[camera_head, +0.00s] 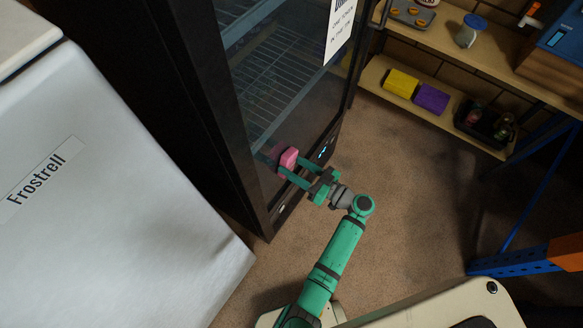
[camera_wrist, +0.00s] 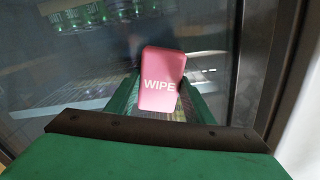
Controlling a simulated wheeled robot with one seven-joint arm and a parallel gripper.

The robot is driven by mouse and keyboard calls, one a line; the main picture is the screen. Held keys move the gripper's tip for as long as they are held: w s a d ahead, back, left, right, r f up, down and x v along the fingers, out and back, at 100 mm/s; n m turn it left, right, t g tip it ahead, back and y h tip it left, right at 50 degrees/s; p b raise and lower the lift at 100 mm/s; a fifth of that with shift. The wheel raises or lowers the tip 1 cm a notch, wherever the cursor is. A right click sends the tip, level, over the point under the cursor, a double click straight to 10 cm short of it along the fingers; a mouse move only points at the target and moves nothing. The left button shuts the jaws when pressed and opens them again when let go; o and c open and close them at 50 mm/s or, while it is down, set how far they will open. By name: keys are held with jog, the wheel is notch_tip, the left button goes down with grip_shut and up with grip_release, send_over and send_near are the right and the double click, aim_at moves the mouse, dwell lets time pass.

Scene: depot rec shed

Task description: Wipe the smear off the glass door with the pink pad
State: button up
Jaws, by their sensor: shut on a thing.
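My gripper (camera_head: 292,170) is shut on the pink pad (camera_head: 289,158) low in front of the glass door (camera_head: 270,85) of a black fridge. In the wrist view the pad (camera_wrist: 160,80) shows the word WIPE and sits between my green fingers. The pad is at or very near the glass; I cannot tell if it touches. The glass door fills much of the wrist view (camera_wrist: 210,30). I cannot make out the smear clearly in either view.
A white Frostrell chest (camera_head: 110,190) stands left of the fridge. At right, a shelf (camera_head: 375,72) holds a yellow block (camera_head: 401,83), a purple block (camera_head: 431,98) and a black bin (camera_head: 485,123). A blue post (camera_head: 530,205) stands at right. Brown floor (camera_head: 400,190) is clear between.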

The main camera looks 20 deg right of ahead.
aim_at(300, 139)
jog(key=shift+w+d, duration=2.4)
jog(key=shift+d, duration=0.15)
jog(key=shift+w+d, duration=0.5)
jog(key=shift+d, duration=0.25)
jog(key=shift+w+d, duration=0.5)
jog(key=shift+d, duration=0.2)
jog(key=shift+s+a, duration=0.1)
jog(key=shift+s, duration=0.1)
jog(key=shift+s+a, duration=1.15)
jog(key=shift+a, duration=0.05)
jog(key=shift+s+a, duration=0.7)
jog(key=shift+a, duration=0.4)
jog(key=shift+s+a, duration=0.7)
jog(key=shift+a, duration=0.35)
jog(key=shift+s+a, duration=0.7)
jog(key=shift+a, duration=0.4)
